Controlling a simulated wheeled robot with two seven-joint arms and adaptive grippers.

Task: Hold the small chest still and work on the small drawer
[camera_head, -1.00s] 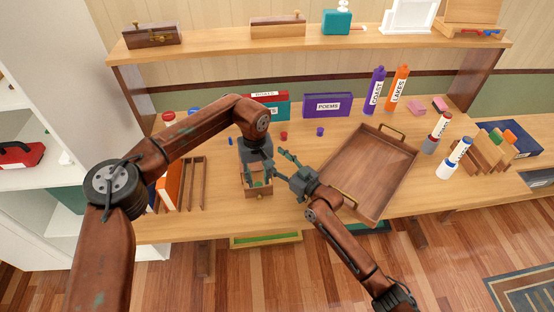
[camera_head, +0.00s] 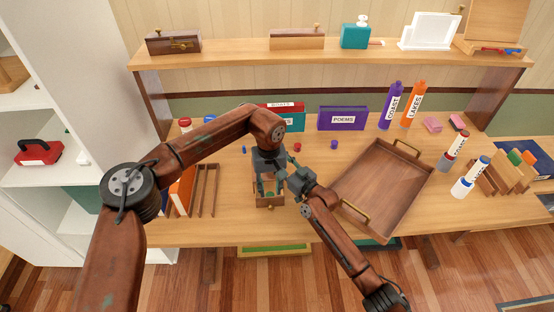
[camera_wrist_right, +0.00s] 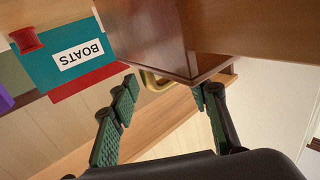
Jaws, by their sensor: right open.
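The small chest (camera_head: 258,201) is a little brown wooden box near the desk's front edge in the head view. My left gripper (camera_head: 269,183) reaches down over it from behind, with its green-padded fingers apart, one along each side of it. The small drawer (camera_head: 270,205) has a little knob on the front face; the fingers partly hide it, and how far out it stands is unclear. My right gripper (camera_head: 290,174) is just right of the chest. The right wrist view shows its fingers (camera_wrist_right: 165,115) spread, with nothing between the pads.
A brown tray (camera_head: 385,185) with brass handles lies right of my right gripper. A wooden rack (camera_head: 205,190) stands left of the chest. Behind are the BOATS book (camera_wrist_right: 75,58), the POEMS book (camera_head: 343,119) and small red and purple pieces. A shelf (camera_head: 330,62) spans the back.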

